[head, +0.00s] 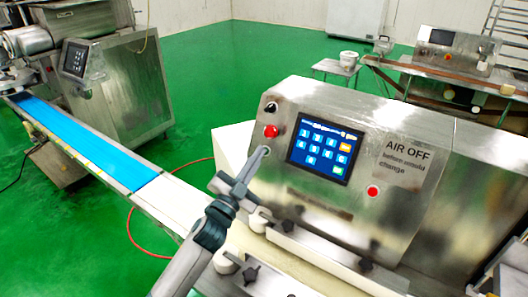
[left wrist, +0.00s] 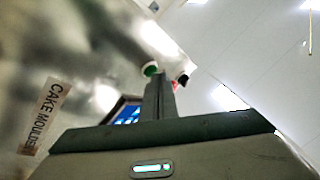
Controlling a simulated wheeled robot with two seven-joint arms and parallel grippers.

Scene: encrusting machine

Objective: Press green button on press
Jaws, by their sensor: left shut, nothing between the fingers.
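The press (head: 420,200) is a steel machine with a lit touch screen (head: 324,150) on its sloped front. Left of the screen are a black knob (head: 271,108) and, below it, a red button (head: 271,131). My left gripper (head: 265,150) is shut and empty, with its tips at the panel just below the red button. The green button (left wrist: 150,70) shows in the left wrist view, right at the tips of my shut fingers (left wrist: 160,84); in the head view the tips largely hide it. I cannot tell whether they touch it. My right gripper is not in view.
Another red button (head: 373,191) sits right of the screen, under an "AIR OFF" label. A blue conveyor belt (head: 85,140) runs in from the left. Black clamp knobs and a steel rail lie along the press front.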

